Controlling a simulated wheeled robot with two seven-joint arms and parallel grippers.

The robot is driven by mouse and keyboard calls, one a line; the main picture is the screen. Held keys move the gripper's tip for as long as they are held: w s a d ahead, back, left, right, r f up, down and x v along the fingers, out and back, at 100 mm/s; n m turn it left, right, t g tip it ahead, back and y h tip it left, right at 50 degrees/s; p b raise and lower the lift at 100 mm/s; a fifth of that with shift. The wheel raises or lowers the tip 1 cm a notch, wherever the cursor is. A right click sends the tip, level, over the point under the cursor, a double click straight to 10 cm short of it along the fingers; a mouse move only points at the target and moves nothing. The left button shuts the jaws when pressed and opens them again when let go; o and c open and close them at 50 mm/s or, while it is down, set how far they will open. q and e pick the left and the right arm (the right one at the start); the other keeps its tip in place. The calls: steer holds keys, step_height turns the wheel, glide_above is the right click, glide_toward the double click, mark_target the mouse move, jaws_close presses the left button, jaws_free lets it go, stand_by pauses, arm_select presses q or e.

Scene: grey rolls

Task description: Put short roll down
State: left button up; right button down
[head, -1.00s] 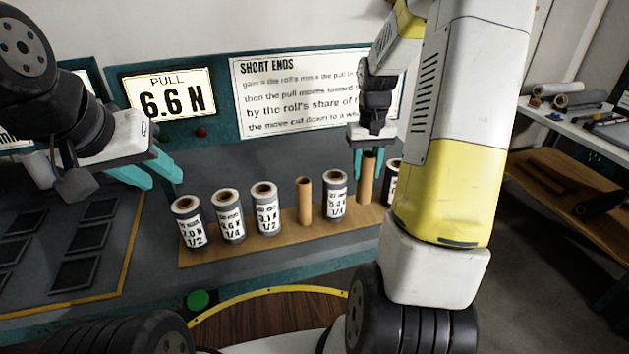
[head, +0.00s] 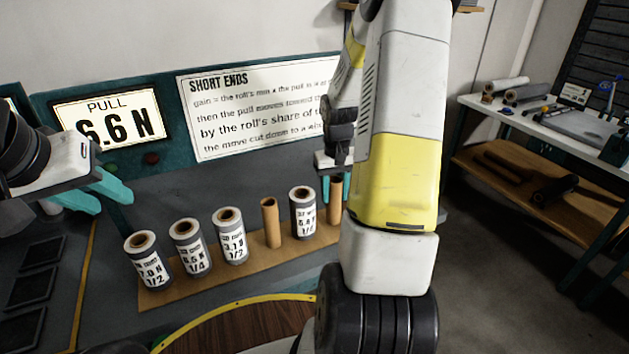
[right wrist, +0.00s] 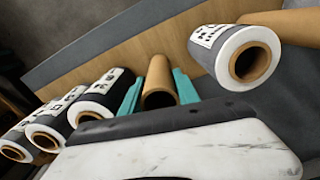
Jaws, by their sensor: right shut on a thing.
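My right gripper (head: 333,188) is shut on a bare brown roll core (head: 335,202), its teal fingers on either side of it. The core is upright at the board's right part, its top about level with its neighbours; its foot appears at the board, though contact is unclear. In the right wrist view the held core (right wrist: 158,88) shows between the fingers, with a labelled roll (right wrist: 240,55) to its right. A second bare core (head: 271,222) stands on the wooden board (head: 180,291). My left gripper (head: 100,195) is open and empty, above the bench at left.
Labelled grey rolls stand on the board (head: 147,262), (head: 189,247), (head: 229,235), (head: 302,212); more show in the right wrist view (right wrist: 100,93). A display (head: 110,117) reads 6.6 N beside a SHORT ENDS sign (head: 255,105). My right arm hides the board's right end.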

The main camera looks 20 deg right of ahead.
steer(key=shift+f, duration=0.35)
steer(key=c, duration=0.9)
jaws_free()
steer(key=shift+f, duration=0.1)
step_height(320, 180, up, 11)
steer(key=shift+r, duration=0.1)
steer(key=shift+a+r, duration=0.15)
steer(key=shift+r, duration=0.55)
steer(key=s+a+r+n+t+y, duration=0.1)
steer(key=s+a+r+t, duration=0.2)
steer(key=s+a+r, duration=0.3)
steer(key=s+a+r+n+t+y, duration=0.1)
steer(key=s+a+r+t, duration=0.2)
steer(key=s+a+r, duration=0.4)
steer(key=s+a, duration=0.3)
steer(key=s, duration=0.1)
steer(key=shift+s+a, duration=0.25)
steer(key=shift+s, duration=0.15)
